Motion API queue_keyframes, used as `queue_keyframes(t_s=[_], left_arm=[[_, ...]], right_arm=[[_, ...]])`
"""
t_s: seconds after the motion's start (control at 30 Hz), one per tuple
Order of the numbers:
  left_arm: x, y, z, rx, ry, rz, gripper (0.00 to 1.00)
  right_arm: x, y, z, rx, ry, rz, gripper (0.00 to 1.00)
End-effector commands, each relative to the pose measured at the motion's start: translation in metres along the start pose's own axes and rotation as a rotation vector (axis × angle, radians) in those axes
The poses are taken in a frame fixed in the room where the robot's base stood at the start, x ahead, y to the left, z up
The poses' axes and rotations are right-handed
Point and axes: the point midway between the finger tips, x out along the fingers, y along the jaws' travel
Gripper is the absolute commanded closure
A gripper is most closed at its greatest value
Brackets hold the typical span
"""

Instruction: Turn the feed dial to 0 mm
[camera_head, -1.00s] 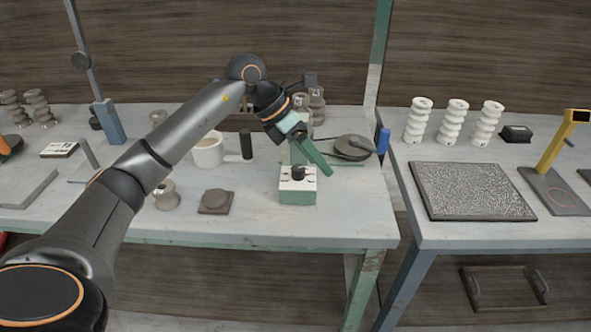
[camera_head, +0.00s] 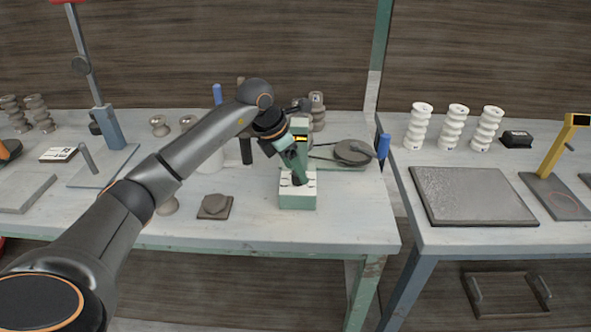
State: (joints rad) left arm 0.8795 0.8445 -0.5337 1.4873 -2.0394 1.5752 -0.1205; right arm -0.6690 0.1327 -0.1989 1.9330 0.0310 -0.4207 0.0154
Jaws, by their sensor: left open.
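The feed dial is a small dark knob (camera_head: 297,181) on the white top of a green box (camera_head: 297,200) near the front of the left table. My left gripper (camera_head: 299,176) is tilted down over the box with its fingertips at the knob. It is open; I cannot tell whether the fingers touch the knob. The gripper hides much of the knob, and its pointer and scale cannot be read. A green post with a small amber display (camera_head: 301,139) stands behind the box, its figures too small to read. My right gripper is not in view.
A round dark disc (camera_head: 352,151) lies on a green base behind the box, beside a blue handle (camera_head: 383,146). A brown block with a round lump (camera_head: 214,206) sits to the left. White spiral columns (camera_head: 421,124) and a framed grey slab (camera_head: 470,195) are on the right table.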

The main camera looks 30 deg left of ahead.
Motion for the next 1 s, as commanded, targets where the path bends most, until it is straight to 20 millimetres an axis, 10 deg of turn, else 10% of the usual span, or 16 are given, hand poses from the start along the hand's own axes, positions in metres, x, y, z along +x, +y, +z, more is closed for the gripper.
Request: queue_keyframes(t_s=[0.43, 1.0], left_arm=[[0.0114, -0.0005, -0.0002, 0.001, 0.000, -0.001, 0.29], [0.0110, -0.0005, -0.0001, 0.001, 0.000, -0.001, 0.94]], right_arm=[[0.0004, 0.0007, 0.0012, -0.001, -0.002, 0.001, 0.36], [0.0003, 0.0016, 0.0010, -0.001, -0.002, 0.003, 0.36]])
